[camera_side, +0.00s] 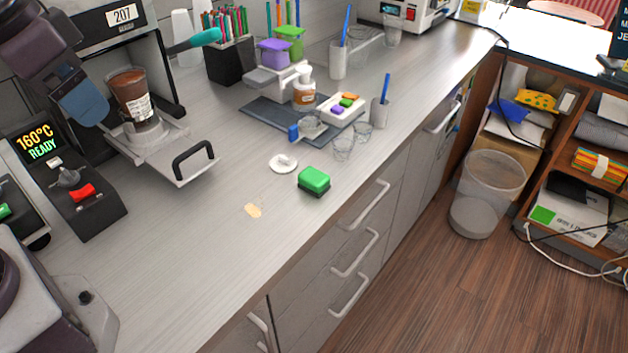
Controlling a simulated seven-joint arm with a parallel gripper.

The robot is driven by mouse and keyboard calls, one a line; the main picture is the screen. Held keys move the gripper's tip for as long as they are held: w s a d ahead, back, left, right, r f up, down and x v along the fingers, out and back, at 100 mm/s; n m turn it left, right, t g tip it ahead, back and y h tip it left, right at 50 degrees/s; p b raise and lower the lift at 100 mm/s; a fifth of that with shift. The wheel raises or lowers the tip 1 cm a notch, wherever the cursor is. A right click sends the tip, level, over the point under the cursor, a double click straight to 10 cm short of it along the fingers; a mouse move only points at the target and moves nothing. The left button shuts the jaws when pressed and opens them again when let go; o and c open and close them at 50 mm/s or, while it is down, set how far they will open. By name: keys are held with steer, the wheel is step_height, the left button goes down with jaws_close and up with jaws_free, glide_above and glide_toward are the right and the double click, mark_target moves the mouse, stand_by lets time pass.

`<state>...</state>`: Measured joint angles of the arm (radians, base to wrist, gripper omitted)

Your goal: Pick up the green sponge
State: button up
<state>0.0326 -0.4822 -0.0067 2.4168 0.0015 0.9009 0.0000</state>
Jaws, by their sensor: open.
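The green sponge (314,180) is a small bright green block with a dark underside. It lies on the grey countertop near its front edge, in the middle of the picture. My gripper (84,102) shows at the upper left, beside the cup sealer and far from the sponge. A bluish part at its end is visible; the rest of the jaws is hard to make out. Nothing is seen held in it. The sponge is fully in view and nothing touches it from above.
A white round lid (284,164) lies just left of the sponge, and a tan spot (253,210) is nearer. Clear cups (344,147) stand behind it. The sealer's tray (160,158) holds a filled cup (131,94).

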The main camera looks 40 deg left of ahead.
steer(key=w+d+f+m+g, duration=0.1)
steer(key=w+d+f+m, duration=0.15)
steer(key=w, duration=0.45)
steer(key=w+d+f+m+g, duration=0.1)
steer(key=w+f+m+g, duration=0.15)
steer(key=w, duration=0.45)
steer(key=m, duration=1.3)
glide_above(314, 175)
step_height(314, 175, down, 14)
steer(key=f, duration=0.7)
steer(key=shift+s+f, duration=0.1)
steer(key=shift+s, duration=0.2)
steer(key=shift+w+f, duration=0.15)
steer(key=shift+f, duration=1.2)
steer(key=shift+w+f, duration=0.15)
steer(key=shift+f, duration=1.2)
steer(key=shift+c, duration=0.4)
steer(key=c, duration=0.9)
